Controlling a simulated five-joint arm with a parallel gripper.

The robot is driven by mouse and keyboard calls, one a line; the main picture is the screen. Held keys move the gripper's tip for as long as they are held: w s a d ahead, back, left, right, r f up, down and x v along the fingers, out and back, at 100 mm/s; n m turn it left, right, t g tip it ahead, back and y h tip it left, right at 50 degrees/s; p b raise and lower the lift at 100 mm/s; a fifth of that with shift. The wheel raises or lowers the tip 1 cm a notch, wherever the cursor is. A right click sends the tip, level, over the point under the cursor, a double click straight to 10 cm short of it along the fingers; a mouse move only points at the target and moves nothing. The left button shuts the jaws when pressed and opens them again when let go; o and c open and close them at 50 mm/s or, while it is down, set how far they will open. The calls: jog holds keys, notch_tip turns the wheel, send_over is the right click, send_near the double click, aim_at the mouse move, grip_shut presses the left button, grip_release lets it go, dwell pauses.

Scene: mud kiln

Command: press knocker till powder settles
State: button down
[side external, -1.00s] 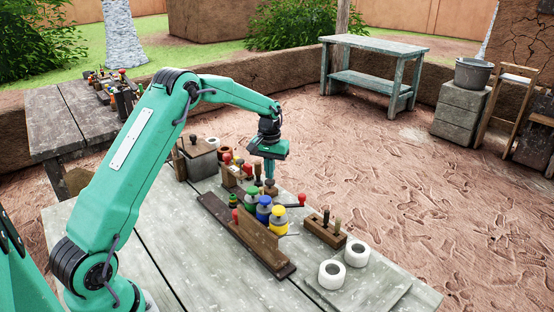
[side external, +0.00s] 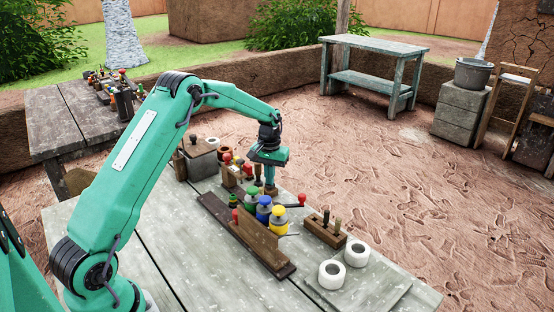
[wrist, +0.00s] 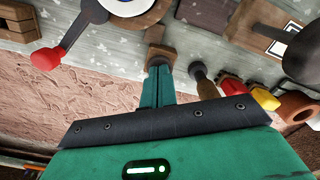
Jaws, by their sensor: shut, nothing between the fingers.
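My gripper (side external: 269,181) is shut and empty, pointing down at the far end of the jar rack. Its closed fingertips (wrist: 160,65) are at a small wooden piece (wrist: 158,50), probably the knocker, which also shows under them in the side view (side external: 270,190). I cannot tell whether they touch. The powder cannot be made out.
A lidded box (side external: 200,158) and red-knobbed tools (side external: 228,162) stand behind, left of my gripper. The front table boards are clear.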

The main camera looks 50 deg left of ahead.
jog(key=shift+r, duration=3.35)
jog(key=s+d+r+m+t, duration=0.3)
jog(key=s+d+r, duration=0.8)
jog(key=s+r, duration=0.3)
jog(key=s+d+m+t, duration=0.1)
jog(key=s+d, duration=0.2)
jog(key=s, duration=0.6)
jog(key=s+d+m+t, duration=0.1)
jog(key=s+d+m, duration=0.1)
jog(key=s, duration=0.6)
jog(key=shift+s+d+t, duration=0.3)
jog(key=shift+s+d, duration=0.1)
jog(key=shift+d, duration=0.35)
